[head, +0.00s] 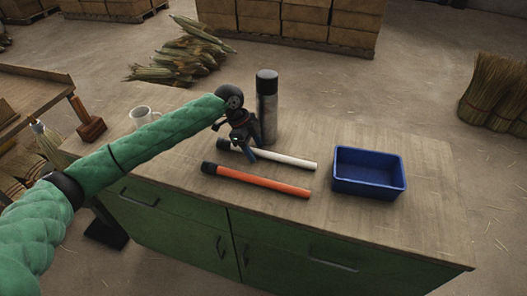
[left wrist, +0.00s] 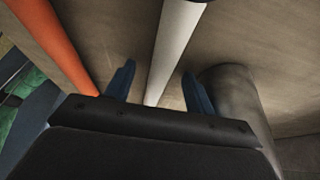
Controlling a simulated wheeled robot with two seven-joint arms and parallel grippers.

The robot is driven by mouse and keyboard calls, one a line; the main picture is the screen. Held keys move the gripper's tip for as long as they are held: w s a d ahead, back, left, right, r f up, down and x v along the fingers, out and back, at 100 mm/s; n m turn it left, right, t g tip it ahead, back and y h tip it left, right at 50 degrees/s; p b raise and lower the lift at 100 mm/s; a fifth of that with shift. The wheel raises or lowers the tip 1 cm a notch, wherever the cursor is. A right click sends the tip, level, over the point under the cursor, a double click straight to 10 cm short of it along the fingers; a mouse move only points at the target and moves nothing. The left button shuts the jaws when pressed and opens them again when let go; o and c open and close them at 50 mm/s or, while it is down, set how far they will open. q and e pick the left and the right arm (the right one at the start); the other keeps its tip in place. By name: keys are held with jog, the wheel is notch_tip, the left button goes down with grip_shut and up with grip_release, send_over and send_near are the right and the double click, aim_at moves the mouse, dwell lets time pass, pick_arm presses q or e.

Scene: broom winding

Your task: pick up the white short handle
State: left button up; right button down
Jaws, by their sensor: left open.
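The white short handle (head: 284,157) lies on the wooden workbench (head: 420,220), its dark-capped end toward the left. My left gripper (head: 247,147) is over the handle near its left part. In the left wrist view, the white handle (left wrist: 174,50) runs between the two blue fingers of the gripper (left wrist: 160,88), which are apart and open. I cannot tell whether the fingers touch it. An orange-red handle (head: 262,183) with a dark cap lies in front of the white one, and it shows in the left wrist view (left wrist: 52,42). My right gripper is not in view.
A dark grey cylinder (head: 266,108) stands upright close behind the gripper. A blue empty bin (head: 369,188) sits to the right of the handles. A white mug (head: 143,117) stands at the bench's left back. The bench's right end is clear.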

pick_arm(q)
jog(key=shift+f, duration=0.2)
grip_shut()
jog(key=shift+r, duration=0.15)
